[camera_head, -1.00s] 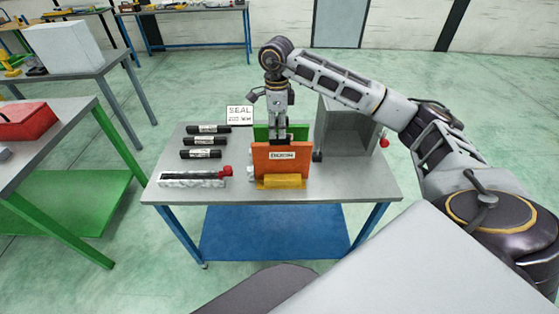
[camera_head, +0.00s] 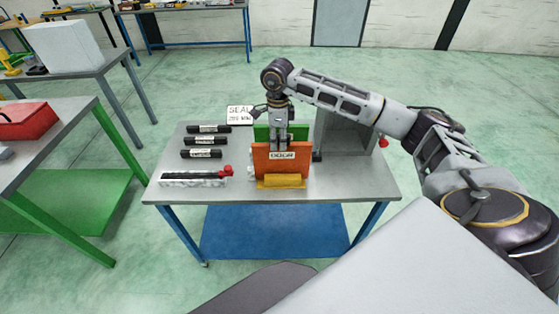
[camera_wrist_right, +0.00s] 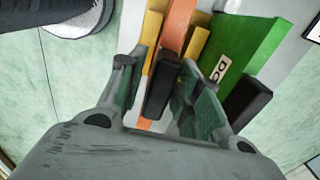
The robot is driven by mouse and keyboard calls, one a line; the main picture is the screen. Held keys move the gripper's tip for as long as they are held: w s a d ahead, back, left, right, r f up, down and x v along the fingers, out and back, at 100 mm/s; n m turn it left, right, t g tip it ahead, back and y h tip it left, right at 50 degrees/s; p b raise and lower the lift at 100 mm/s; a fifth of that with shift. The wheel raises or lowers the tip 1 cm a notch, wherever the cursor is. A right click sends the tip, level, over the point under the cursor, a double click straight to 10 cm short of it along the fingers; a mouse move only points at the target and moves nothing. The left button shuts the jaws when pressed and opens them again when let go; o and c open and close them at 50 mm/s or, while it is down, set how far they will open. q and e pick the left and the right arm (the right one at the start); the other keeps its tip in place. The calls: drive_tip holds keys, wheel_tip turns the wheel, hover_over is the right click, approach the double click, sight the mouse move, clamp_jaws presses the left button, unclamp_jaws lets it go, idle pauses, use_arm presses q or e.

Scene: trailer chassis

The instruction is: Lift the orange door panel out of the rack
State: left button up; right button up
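The orange door panel (camera_head: 280,168) stands upright in a yellow rack (camera_head: 281,183) near the front of the grey table. It carries a white label. My right gripper (camera_head: 281,143) points down at its top edge. In the right wrist view, the orange panel (camera_wrist_right: 177,25) sits between yellow rack parts, with a black handle-like block (camera_wrist_right: 163,84) on its top. The two fingers of my right gripper (camera_wrist_right: 168,92) are apart, one on either side of that block, with narrow gaps showing. A green panel (camera_head: 268,131) stands behind the orange one. My left gripper is out of view.
Several black labelled tubes (camera_head: 205,141) and a grey tray with a red-ended rod (camera_head: 193,179) lie to the left. A grey box (camera_head: 343,140) stands close on the right, partly behind my arm. A "SEAL" sign (camera_head: 239,114) is at the back.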

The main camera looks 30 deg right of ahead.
sight(278, 159)
drive_tip(key=shift+s+d+f+p, duration=0.15)
drive_tip(key=shift+f+p, duration=0.15)
drive_tip(key=shift+f, duration=0.7)
drive_tip(key=shift+w+d+f+p, duration=0.1)
drive_tip(key=shift+f+p, duration=0.2)
drive_tip(key=shift+f, duration=0.7)
clamp_jaws()
